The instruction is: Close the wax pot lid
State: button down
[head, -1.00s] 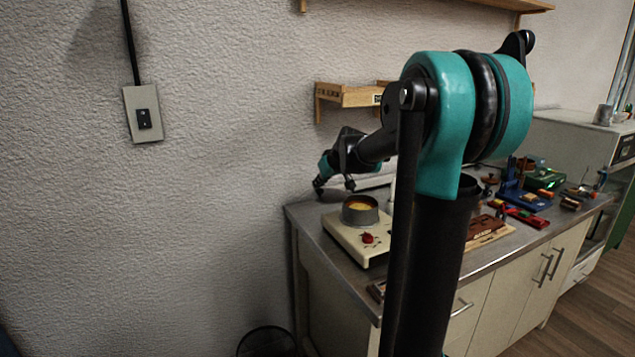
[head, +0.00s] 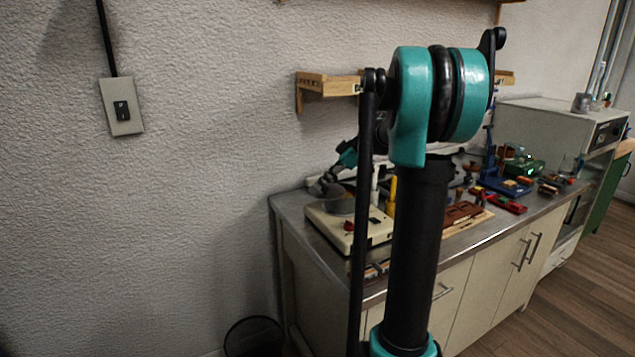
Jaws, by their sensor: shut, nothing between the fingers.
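The wax pot (head: 340,204) is a small grey round pot on a cream heater base (head: 328,231) with a red knob, at the left end of the metal counter. My gripper (head: 322,189) is small and dark in this view. It is shut and empty, at the pot's upper left rim. I cannot tell whether it touches the pot. The yellow wax does not show now. I cannot make out the lid clearly or tell its angle, as my gripper and the arm's wrist cover the pot's top.
My own upper arm hides the middle of the counter (head: 293,211). Yellow and white upright items (head: 391,196) stand right of the pot. Red and blue tools (head: 505,190) lie farther right. A wooden shelf (head: 325,85) hangs on the wall above. A dark bin (head: 255,338) stands on the floor.

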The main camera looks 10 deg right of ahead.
aim_at(336, 195)
jog(key=d, duration=0.2)
jog(key=s+d, duration=0.1)
jog(key=d, duration=0.1)
jog(key=shift+s+d, duration=0.1)
jog(key=shift+s, duration=0.05)
jog(key=shift+d, duration=1.9)
